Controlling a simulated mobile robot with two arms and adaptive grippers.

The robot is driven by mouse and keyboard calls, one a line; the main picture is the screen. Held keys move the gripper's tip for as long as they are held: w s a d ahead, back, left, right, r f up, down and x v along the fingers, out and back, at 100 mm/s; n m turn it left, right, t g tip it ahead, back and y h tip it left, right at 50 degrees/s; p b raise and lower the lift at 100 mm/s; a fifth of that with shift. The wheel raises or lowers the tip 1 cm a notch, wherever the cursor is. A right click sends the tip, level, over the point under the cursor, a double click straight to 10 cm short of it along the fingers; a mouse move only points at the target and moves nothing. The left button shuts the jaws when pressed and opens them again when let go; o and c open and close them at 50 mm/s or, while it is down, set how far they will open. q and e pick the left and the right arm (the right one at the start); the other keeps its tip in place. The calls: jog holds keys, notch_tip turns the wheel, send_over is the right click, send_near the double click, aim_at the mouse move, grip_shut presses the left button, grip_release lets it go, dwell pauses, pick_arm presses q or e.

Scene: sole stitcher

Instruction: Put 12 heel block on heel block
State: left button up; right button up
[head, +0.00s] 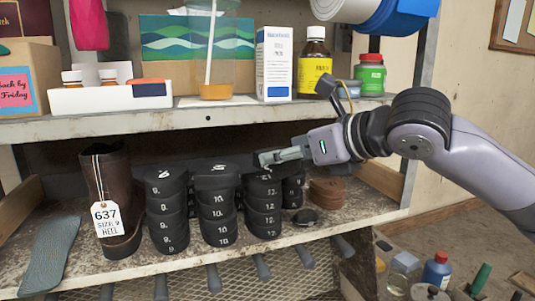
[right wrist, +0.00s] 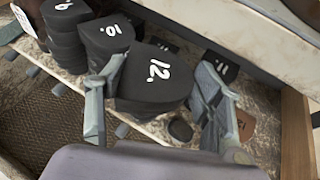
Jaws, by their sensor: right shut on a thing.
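A black heel block marked 12 (right wrist: 158,78) is between the two fingers of my right gripper (right wrist: 160,92), which is shut on it. In the head view my right gripper (head: 281,156) comes in from the right at the top of the 12 stack. The held block sits at or just above the stacked 12 heel blocks (head: 263,206); I cannot tell whether it touches them. The 10 stack (head: 217,212) stands just left, and the 9 stack (head: 167,215) further left. My left gripper is not in view.
A brown boot (head: 112,190) with a 637 tag stands at the left. A small dark oval piece (head: 305,217) and brown leather pieces (head: 327,190) lie right of the stacks. A block marked 11 (right wrist: 229,70) is behind. The upper shelf (head: 200,122) overhangs closely.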

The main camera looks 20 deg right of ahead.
aim_at(268, 180)
jog(key=w, duration=0.1)
jog(key=w+a, duration=0.1)
jog(key=w, duration=0.1)
jog(key=w+a+p, duration=0.1)
jog(key=w, duration=0.1)
jog(key=shift+w+a, duration=0.1)
notch_tip(268, 180, down, 3)
jog(key=shift+r+p, duration=0.2)
jog(key=shift+p, duration=0.25)
jog(key=shift+f, duration=0.55)
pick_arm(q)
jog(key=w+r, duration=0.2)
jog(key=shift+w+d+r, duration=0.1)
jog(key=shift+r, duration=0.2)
pick_arm(e)
jog(key=o, duration=1.3)
jog(key=shift+c, duration=0.2)
